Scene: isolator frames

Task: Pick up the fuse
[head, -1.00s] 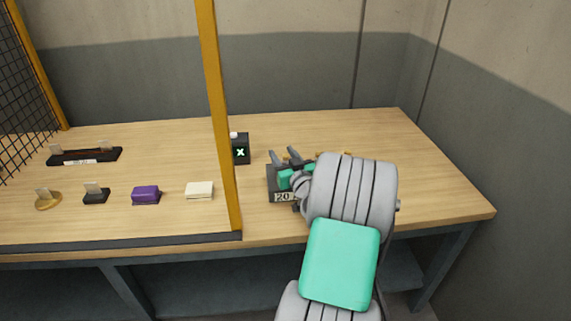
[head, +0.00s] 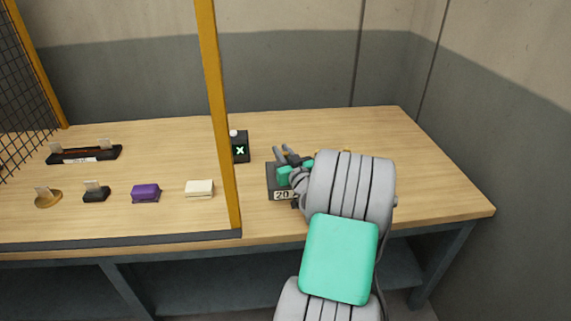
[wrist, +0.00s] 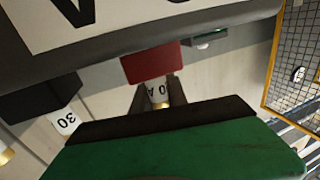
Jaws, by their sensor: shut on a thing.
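My gripper (wrist: 158,92) is shut on a fuse in the wrist view. The fuse (wrist: 159,91) has a pale body with dark print ending in "0 A" and a brass-coloured end; the dark fingers stand on both sides of it. In the head view my gripper (head: 284,151) is above a dark holder (head: 272,183) with a "20" label. The fuse cannot be made out there. My arm hides the holder's right part. I cannot tell whether the fuse is clear of the holder.
A black box with a lit green X (head: 240,148) stands behind the holder. A yellow post (head: 220,120) is close on the left. Beyond it are a purple block (head: 146,193), a cream block (head: 199,190) and a black fuse holder (head: 85,155).

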